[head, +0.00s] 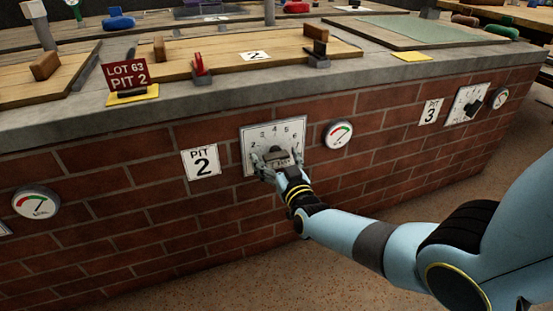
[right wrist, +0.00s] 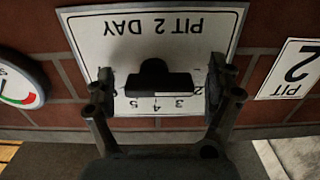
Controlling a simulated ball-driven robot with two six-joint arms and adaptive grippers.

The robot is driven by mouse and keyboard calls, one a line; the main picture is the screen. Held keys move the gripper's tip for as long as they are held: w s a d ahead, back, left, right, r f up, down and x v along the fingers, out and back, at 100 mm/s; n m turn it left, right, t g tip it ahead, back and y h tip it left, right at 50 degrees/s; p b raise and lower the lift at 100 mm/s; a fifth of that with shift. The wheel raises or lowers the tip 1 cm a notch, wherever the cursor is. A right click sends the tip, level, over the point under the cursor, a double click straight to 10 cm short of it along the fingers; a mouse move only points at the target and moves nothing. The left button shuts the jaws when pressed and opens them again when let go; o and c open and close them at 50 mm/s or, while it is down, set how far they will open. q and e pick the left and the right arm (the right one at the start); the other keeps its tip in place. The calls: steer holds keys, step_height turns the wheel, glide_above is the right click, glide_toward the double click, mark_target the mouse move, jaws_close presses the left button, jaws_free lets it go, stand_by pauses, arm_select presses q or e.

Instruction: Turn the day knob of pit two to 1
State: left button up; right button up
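The pit two day dial is a white plate (head: 262,132) with numbers in an arc, on the brick wall beside the PIT 2 sign (head: 201,162). In the right wrist view the plate (right wrist: 150,32) shows upside down and reads PIT 2 DAY. Its dark knob (right wrist: 158,82) sits between the fingers of my right gripper (head: 275,161), with a gap visible on both sides. The right gripper is open around the knob. Some numbers are hidden by the knob and fingers, and I cannot tell which number the knob points at. My left gripper is not in view.
A round gauge (head: 338,134) is right of the dial. Pit 3 has its own dial (head: 468,103) farther right. Another gauge (head: 36,203) is at the left. The ledge above carries a red LOT 63 PIT 2 sign (head: 126,76) and wooden lids. The floor in front is clear.

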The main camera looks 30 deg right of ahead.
steer(key=v, duration=1.2)
stand_by(0.4)
steer(key=s+a+f+n+g+y, duration=0.25)
steer(key=s+f+g, duration=0.2)
steer(key=s, duration=0.45)
steer(key=s+a+f+n+g+y, duration=0.1)
steer(key=s+a+f+g+y, duration=0.25)
steer(key=s, duration=0.55)
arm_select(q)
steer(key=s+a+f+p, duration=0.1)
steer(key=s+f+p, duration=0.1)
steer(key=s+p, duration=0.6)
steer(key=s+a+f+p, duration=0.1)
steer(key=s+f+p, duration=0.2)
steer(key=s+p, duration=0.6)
arm_select(e)
steer(key=s+d+f+g+h, duration=0.1)
steer(key=s+g, duration=0.3)
steer(key=s, duration=1)
steer(key=s+d+f+g+h, duration=0.1)
steer(key=s+d+f+g, duration=0.2)
steer(key=s, duration=1.2)
steer(key=shift+d+f+m+g+h, duration=0.35)
steer(key=shift+f+g, duration=0.3)
steer(key=shift+g, duration=0.45)
